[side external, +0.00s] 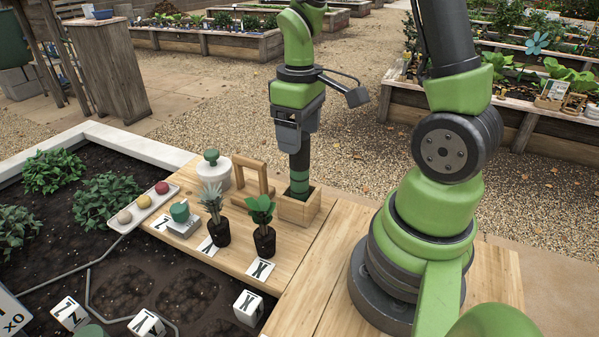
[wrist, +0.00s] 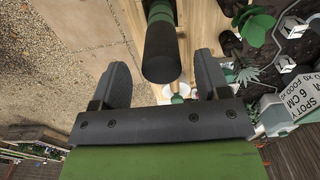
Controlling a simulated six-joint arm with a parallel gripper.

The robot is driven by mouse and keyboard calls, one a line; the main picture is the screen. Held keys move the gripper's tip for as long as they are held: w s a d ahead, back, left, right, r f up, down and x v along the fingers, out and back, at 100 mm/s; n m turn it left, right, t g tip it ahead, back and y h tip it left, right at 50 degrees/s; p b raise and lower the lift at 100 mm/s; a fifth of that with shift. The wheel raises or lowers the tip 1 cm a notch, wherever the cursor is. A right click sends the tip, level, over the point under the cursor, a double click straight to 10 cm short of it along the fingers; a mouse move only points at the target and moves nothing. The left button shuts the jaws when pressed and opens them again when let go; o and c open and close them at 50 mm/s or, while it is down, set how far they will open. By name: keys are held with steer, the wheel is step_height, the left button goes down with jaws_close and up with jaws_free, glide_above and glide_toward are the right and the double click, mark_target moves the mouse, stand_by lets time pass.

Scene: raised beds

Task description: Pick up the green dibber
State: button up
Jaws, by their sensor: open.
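The green dibber (side external: 300,170) stands upright in a small wooden box (side external: 297,212) on the wooden board. It has a dark handle with green bands; its lower end is hidden inside the box. My gripper (side external: 294,146) is directly above the box, its fingers around the upper handle. In the wrist view, the dibber's dark handle end (wrist: 162,58) is between the two fingers of my gripper (wrist: 163,72), with visible gaps on both sides. The gripper is open and holds nothing.
Left of the box are a wooden frame (side external: 253,173), a white pot with a green knob (side external: 214,170), and two potted seedlings (side external: 264,241) (side external: 215,232). A tray with coloured balls (side external: 143,207) lies farther left, beside the soil bed. Gravel is behind.

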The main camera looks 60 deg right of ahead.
mark_target(299, 162)
steer(key=shift+a+f, duration=0.1)
steer(key=shift+f, duration=1.7)
steer(key=c, duration=1.1)
steer(key=shift+c, duration=0.2)
steer(key=shift+r, duration=0.1)
